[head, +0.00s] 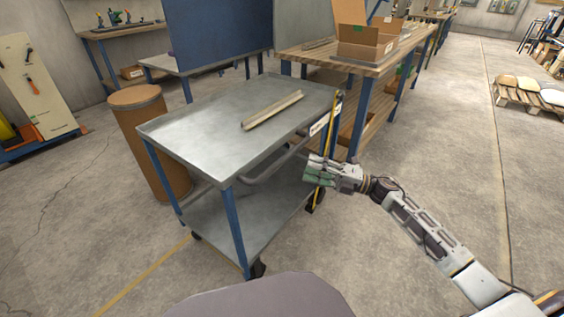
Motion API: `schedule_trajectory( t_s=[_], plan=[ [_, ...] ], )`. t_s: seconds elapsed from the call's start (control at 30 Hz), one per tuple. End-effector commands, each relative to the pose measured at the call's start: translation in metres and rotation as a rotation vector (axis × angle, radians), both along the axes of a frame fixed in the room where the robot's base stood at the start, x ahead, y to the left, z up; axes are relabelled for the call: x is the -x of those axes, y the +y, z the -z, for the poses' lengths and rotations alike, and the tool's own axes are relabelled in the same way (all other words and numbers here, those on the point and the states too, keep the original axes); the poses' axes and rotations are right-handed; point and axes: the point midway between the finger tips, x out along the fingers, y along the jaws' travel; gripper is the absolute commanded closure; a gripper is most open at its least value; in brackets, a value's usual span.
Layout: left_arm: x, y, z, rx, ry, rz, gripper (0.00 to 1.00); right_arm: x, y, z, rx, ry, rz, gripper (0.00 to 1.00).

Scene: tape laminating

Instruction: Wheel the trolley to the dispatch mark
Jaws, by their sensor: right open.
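The trolley (205,133) stands in the middle of the head view. It has a grey metal top, blue legs, a lower shelf (225,222) and black casters. A grey tubular handle (268,172) runs along its near side, below the top edge. A long, narrow strip of material (272,110) lies on the top. My right gripper (309,171) is open beside the trolley's near right corner, close to the handle's right end. I cannot tell whether it touches. My left gripper is out of view. No floor marking is clearly identifiable as the dispatch mark.
A brown drum (150,140) stands close behind the trolley's left side. A wooden workbench (345,62) with an open cardboard box (366,42) stands behind it. A yellow floor line (150,273) runs toward the trolley's base. Floor at right is open, up to a pallet (530,98) with sacks.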

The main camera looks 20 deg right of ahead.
Motion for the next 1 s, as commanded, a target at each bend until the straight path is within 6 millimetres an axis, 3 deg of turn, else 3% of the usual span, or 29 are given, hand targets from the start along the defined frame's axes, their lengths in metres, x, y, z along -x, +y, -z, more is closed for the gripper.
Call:
schedule_trajectory(
  t_s=[0.53,1.0],
  plan=[
    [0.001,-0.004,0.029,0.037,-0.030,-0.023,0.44,-0.029,0.051,-0.010,-0.001,-0.002,0.001,0.59],
    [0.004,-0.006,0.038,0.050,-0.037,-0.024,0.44,-0.048,0.086,-0.017,-0.001,0.000,0.001,0.59]
  ],
)
